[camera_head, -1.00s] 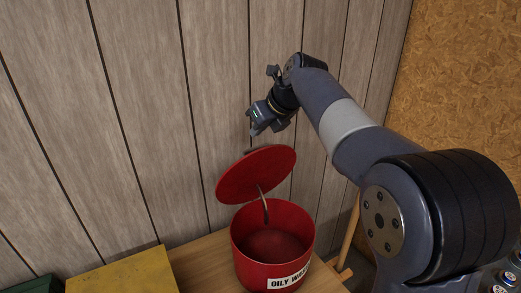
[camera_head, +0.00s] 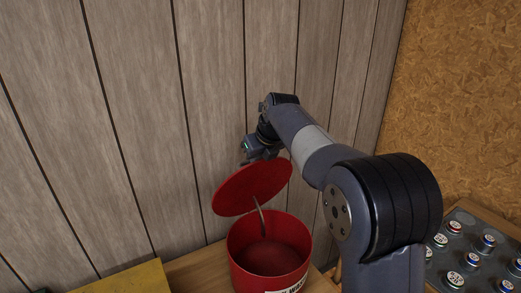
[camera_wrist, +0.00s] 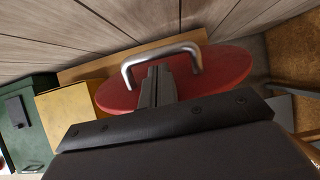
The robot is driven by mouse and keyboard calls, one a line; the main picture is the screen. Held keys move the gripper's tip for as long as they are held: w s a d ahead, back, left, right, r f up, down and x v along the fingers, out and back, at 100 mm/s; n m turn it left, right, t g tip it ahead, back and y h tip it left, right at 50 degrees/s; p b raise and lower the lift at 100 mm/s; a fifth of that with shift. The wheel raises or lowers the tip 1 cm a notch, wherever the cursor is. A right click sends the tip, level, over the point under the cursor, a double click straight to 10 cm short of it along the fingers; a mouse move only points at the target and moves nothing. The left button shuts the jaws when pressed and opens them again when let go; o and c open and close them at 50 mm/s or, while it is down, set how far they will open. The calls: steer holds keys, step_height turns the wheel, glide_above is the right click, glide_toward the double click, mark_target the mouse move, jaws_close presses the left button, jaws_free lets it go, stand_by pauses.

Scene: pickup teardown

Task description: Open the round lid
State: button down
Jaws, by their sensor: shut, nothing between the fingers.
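The round red lid (camera_head: 252,188) stands raised and tilted above the red can (camera_head: 242,262), whose mouth is open and looks empty inside. A curved metal piece (camera_head: 261,216) shows between lid and can. My gripper (camera_head: 246,156) is at the lid's upper far edge, partly hidden behind it. In the wrist view the lid (camera_wrist: 225,75) lies below my gripper (camera_wrist: 158,70), whose fingers are shut and empty. The fingertips appear within the outline of the lid's silver handle (camera_wrist: 160,53); I cannot tell whether they touch it.
A wooden plank wall (camera_head: 140,100) stands close behind the lid and my gripper. A yellow box (camera_head: 125,280) is left of the can on the wooden bench (camera_head: 195,265). A green box (camera_wrist: 25,120) shows in the wrist view. A dark tray with several small cans (camera_head: 470,255) is at right.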

steer(key=shift+w+f, duration=0.1)
steer(key=shift+f, duration=0.15)
steer(key=shift+w+a+r+p, duration=0.45)
steer(key=shift+w+p, duration=0.1)
steer(key=shift+p, duration=0.7)
steer(key=w+a+p, duration=0.1)
steer(key=p, duration=0.1)
steer(key=w+a+p, duration=0.1)
steer(key=w, duration=0.1)
steer(key=shift+w+a+p, duration=0.15)
steer(key=shift+w+p, duration=0.1)
steer(key=shift+p, duration=0.15)
